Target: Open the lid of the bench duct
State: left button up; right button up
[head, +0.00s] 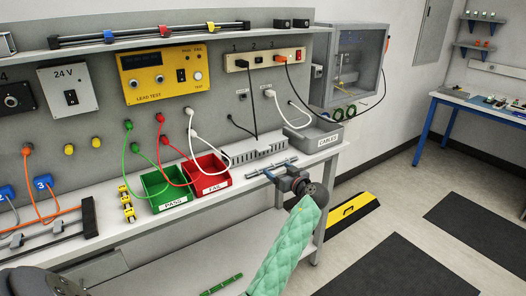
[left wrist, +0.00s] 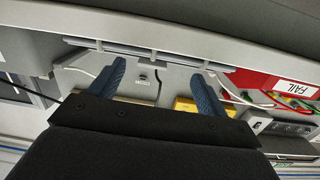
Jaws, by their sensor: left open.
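The bench duct (head: 255,153), a pale grey box with slots, lies along the back of the bench, right of the red FAIL bin. A thin grey bar (head: 262,170) stands out before the duct; it also crosses the left wrist view (left wrist: 150,55). I cannot tell whether it belongs to the lid. My left gripper (head: 280,173) is at this bar, near the right part of the bench. In the left wrist view its two blue fingers (left wrist: 157,72) are apart, with tips close to the bar; contact is unclear. My right gripper is not in view.
A red FAIL bin (head: 208,178) and a green PASS bin (head: 168,190) stand left of the duct. A grey CABLES bin (head: 318,138) stands right of it. Red, green and white leads hang from the panel, and a black cable drops to the duct.

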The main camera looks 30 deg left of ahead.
aim_at(265, 150)
pick_arm(q)
jog(key=shift+w+a+r+n+y, duration=0.15)
jog(key=shift+w+a+r, duration=0.2)
jog(key=shift+r, duration=0.3)
jog(key=shift+w+a+r+n+y, duration=0.15)
jog(key=shift+w+a+r, duration=0.1)
jog(key=shift+w+r, duration=0.3)
jog(key=shift+w+a+r, duration=0.2)
jog(key=shift+a+r, duration=0.2)
jog(key=shift+a, duration=0.15)
jog(key=p+x, duration=0.2)
jog(key=x, duration=0.3)
jog(key=shift+a, duration=0.3)
jog(key=shift+w+a+f, duration=0.1)
jog(key=shift+w+a, duration=0.2)
jog(key=shift+a, duration=0.3)
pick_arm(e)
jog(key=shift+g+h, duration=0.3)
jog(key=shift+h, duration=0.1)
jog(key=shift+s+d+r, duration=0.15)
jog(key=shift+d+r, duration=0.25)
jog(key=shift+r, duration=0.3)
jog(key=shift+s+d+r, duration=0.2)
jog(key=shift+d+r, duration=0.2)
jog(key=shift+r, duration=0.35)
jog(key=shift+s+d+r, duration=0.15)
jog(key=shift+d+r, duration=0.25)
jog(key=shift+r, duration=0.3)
pick_arm(q)
jog(key=shift+c, duration=0.5)
